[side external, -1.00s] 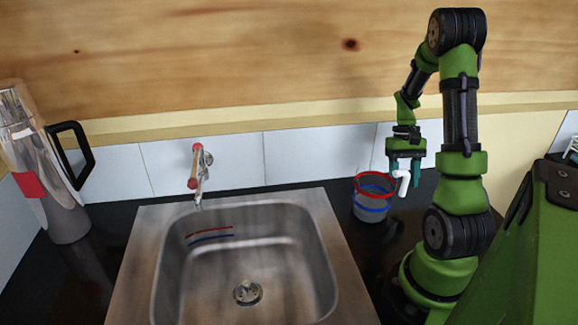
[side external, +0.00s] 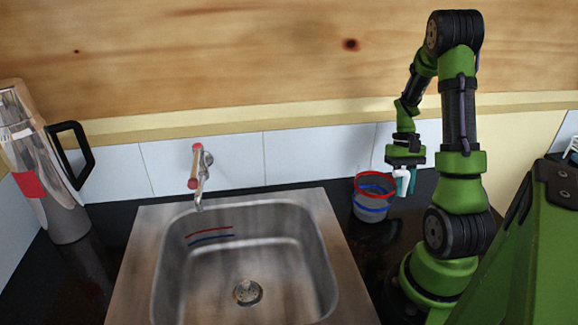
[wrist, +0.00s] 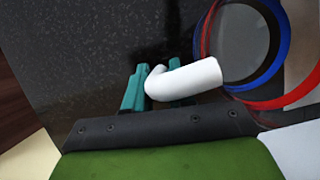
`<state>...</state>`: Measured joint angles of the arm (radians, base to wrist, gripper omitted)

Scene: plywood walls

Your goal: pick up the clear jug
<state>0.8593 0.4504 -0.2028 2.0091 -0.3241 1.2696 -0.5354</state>
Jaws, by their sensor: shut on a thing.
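The clear jug (side external: 371,211) stands on the dark counter to the right of the sink, with a red band and blue bands around it. A white curved handle (side external: 403,182) sticks out from its right side. In the wrist view the jug's red and blue rings (wrist: 281,45) show at the upper right, and the handle (wrist: 190,79) reaches left from them. My gripper (side external: 404,180) is at the handle, with teal fingers (wrist: 160,90) on either side of it. It is shut on the handle. The jug looks upright; I cannot tell whether its base is clear of the counter.
A steel sink (side external: 140,265) with a tap (side external: 199,175) lies left of the jug. A tall metal flask (side external: 62,215) with a black handle stands at the far left. A tiled wall (side external: 310,155) rises close behind the jug.

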